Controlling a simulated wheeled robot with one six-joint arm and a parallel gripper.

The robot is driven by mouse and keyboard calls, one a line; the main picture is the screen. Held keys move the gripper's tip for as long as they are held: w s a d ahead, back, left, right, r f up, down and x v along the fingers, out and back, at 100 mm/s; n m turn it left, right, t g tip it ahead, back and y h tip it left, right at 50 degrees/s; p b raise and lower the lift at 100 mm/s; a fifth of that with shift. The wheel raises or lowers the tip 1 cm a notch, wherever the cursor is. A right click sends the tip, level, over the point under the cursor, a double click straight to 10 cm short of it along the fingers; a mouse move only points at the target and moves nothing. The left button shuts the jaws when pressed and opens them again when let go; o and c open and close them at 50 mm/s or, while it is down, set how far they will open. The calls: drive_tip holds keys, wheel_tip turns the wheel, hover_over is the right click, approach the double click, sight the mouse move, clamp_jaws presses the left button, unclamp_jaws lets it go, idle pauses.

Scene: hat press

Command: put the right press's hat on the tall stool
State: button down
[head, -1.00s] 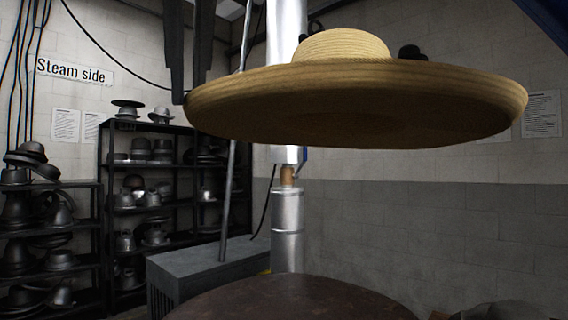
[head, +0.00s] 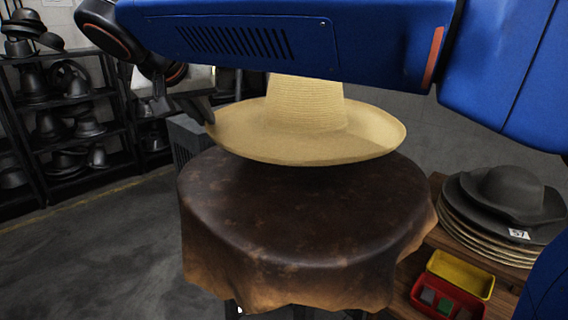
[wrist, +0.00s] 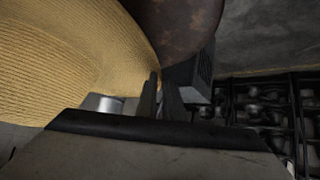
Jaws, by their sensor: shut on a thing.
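The straw hat (head: 310,125), wide-brimmed with a tall crown, is level over the far part of a round, dark brown leather-covered top (head: 300,210), which I take to be the tall stool. I cannot tell whether the brim touches the top. My gripper (head: 207,110) is shut on the left edge of the brim. In the wrist view the fingers (wrist: 160,95) meet the edge of the straw hat (wrist: 70,60), with the dark leather top (wrist: 180,25) beyond. My blue arm hides the top of the crown.
A wooden surface at right holds a stack of hats (head: 505,205) with a dark felt one on top, plus yellow (head: 460,272) and red (head: 445,300) trays. Shelves of dark hats (head: 60,110) stand at left. The floor (head: 100,235) between is clear.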

drive_tip(key=shift+f, duration=5.2)
drive_tip(key=c, duration=1.9)
unclamp_jaws()
drive_tip(key=v, duration=1.2)
